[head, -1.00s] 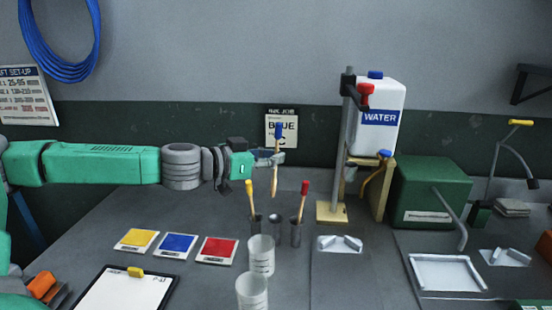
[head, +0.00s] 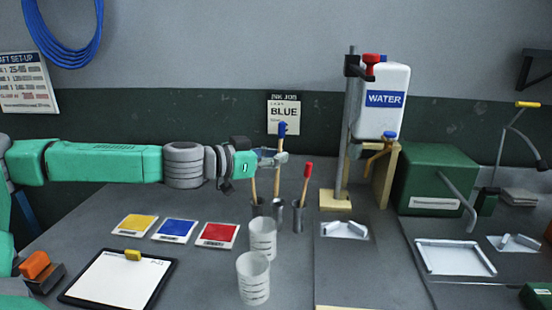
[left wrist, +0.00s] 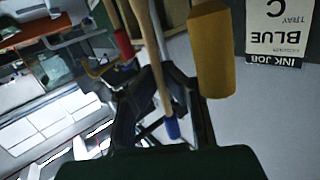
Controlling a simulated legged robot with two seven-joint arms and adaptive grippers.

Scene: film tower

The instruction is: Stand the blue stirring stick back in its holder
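The blue stirring stick (head: 279,174) has a blue cap and a pale wooden shaft and stands nearly upright. My left gripper (head: 272,157) is shut on it below the cap. In the left wrist view the stick (left wrist: 152,60) lies between my dark fingers (left wrist: 158,108). The holder is a row of dark cups; the stick's lower end is at the mouth of the middle cup (head: 277,213), and I cannot tell whether it is inside. The left cup (head: 257,208) holds the yellow stick (left wrist: 211,55), its top hidden behind my gripper in the head view. The red stick (head: 306,180) stands in the right cup (head: 298,219). My right gripper is out of view.
Two clear beakers (head: 263,238) (head: 253,278) stand in front of the cups. Yellow, blue and red cards (head: 175,230) lie left. A clipboard (head: 120,280) lies front left. The water stand's wooden base (head: 336,201) is right of the cups.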

